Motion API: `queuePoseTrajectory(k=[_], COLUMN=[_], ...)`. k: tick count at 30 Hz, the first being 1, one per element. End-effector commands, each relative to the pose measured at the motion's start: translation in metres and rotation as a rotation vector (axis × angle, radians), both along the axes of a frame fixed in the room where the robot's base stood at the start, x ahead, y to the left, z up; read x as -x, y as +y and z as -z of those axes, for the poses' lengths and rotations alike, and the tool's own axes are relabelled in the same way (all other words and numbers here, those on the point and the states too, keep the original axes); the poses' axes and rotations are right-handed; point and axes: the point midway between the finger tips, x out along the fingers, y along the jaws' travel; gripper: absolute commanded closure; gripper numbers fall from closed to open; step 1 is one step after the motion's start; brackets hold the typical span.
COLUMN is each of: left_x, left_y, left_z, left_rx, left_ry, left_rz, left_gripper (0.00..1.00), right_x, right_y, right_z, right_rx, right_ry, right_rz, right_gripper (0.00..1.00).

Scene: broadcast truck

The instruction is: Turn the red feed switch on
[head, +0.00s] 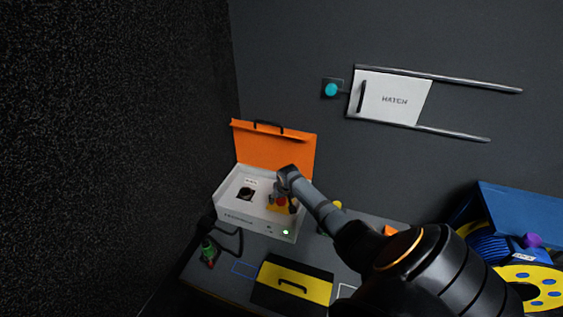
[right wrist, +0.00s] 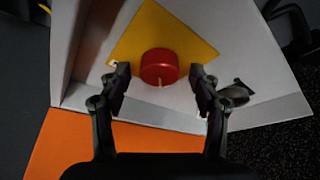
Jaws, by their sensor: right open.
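The red feed switch is a round red knob (right wrist: 160,67) with a pale pointer mark, on a yellow plate (right wrist: 155,28) inside a white case. In the head view the red knob (head: 282,201) is partly covered by my right gripper (head: 287,197), which reaches down into the case (head: 229,215). In the right wrist view my right gripper (right wrist: 160,80) is open, with one finger on each side of the knob. Small gaps show between the fingers and the knob. My left gripper is in neither view.
The case's orange lid (head: 272,147) stands open behind. A black knob (head: 246,193) sits in the case, and a green light (head: 286,232) shows on its front. A yellow and black box (head: 291,285) lies in front. A white hatch (head: 391,97) is on the wall.

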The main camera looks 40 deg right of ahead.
Motion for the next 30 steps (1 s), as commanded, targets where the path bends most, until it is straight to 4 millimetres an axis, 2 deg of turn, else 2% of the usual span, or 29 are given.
queuePoseTrajectory(k=[8,21,30], left_x=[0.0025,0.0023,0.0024], left_y=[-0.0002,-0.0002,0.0], left_z=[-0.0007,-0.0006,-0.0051], left_rx=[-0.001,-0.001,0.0], left_ry=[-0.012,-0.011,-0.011], left_rz=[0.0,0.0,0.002], left_gripper=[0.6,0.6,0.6], right_x=[-0.0003,-0.0001,-0.0001], right_y=[-0.0001,0.0,0.0007], right_z=[0.0005,0.0007,-0.0002], right_rx=[0.0,0.0,-0.001], right_ry=[0.0,0.0,0.002], right_rz=[0.0,0.0,0.022], right_gripper=[0.37,0.91,0.91])
